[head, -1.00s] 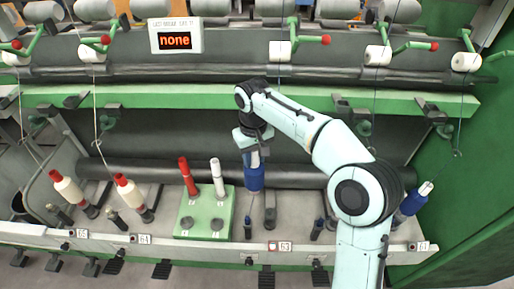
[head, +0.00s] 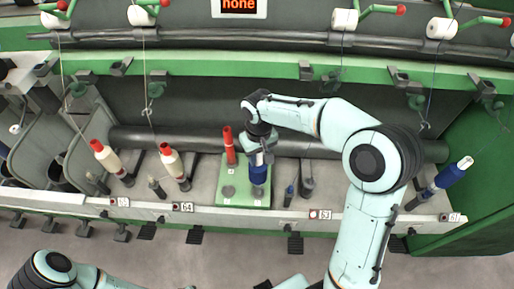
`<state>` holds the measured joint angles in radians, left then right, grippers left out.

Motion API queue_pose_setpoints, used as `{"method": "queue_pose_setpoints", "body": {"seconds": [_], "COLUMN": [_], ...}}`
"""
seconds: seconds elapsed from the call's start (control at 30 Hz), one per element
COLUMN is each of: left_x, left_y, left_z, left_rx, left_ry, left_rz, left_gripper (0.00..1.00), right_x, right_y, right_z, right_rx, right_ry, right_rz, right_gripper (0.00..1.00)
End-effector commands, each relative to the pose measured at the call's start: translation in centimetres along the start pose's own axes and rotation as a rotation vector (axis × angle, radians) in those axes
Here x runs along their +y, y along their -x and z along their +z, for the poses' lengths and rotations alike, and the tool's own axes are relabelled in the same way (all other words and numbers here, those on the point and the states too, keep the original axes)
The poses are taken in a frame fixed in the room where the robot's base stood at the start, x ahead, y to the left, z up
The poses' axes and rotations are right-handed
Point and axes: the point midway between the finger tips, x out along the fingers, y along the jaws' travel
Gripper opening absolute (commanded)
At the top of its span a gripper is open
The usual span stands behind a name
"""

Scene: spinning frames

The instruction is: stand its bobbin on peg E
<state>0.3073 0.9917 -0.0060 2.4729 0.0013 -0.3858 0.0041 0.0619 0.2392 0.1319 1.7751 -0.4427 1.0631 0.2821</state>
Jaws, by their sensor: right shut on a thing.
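My right gripper (head: 259,148) is shut on the top of a blue bobbin (head: 258,174) with a pale upper end. It holds the bobbin upright over the right side of the green peg board (head: 240,203). The bobbin's lower end is at the board's front right round spot (head: 258,192); I cannot tell whether it touches. A red tube (head: 230,146) stands at the board's back left. The front left spot (head: 228,191) is bare. The white tube at the back right is mostly hidden by gripper and bobbin. No peg letters are readable. My left gripper is out of view.
Two cream bobbins with red tops (head: 107,157) (head: 172,161) stand left of the board. A blue bobbin (head: 450,175) leans at far right. Small spindles (head: 289,193) stand right of the board. A dark roller (head: 190,140) runs behind. The display (head: 239,5) reads "none".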

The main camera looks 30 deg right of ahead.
Motion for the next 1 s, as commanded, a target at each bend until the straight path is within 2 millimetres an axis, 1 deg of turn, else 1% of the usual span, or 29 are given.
{"method": "queue_pose_setpoints", "body": {"seconds": [0.37,1.0], "left_x": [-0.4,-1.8], "left_y": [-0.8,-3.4], "left_z": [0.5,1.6], "left_rx": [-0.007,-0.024], "left_ry": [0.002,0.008], "left_rz": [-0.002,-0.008], "left_gripper": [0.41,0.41], "right_x": [0.0,0.0], "right_y": [-1.2,-5.0], "right_z": [0.1,0.1], "right_rx": [-0.002,-0.001], "right_ry": [-0.001,0.000], "right_rz": [0.000,0.000], "right_gripper": [0.00,0.00]}}
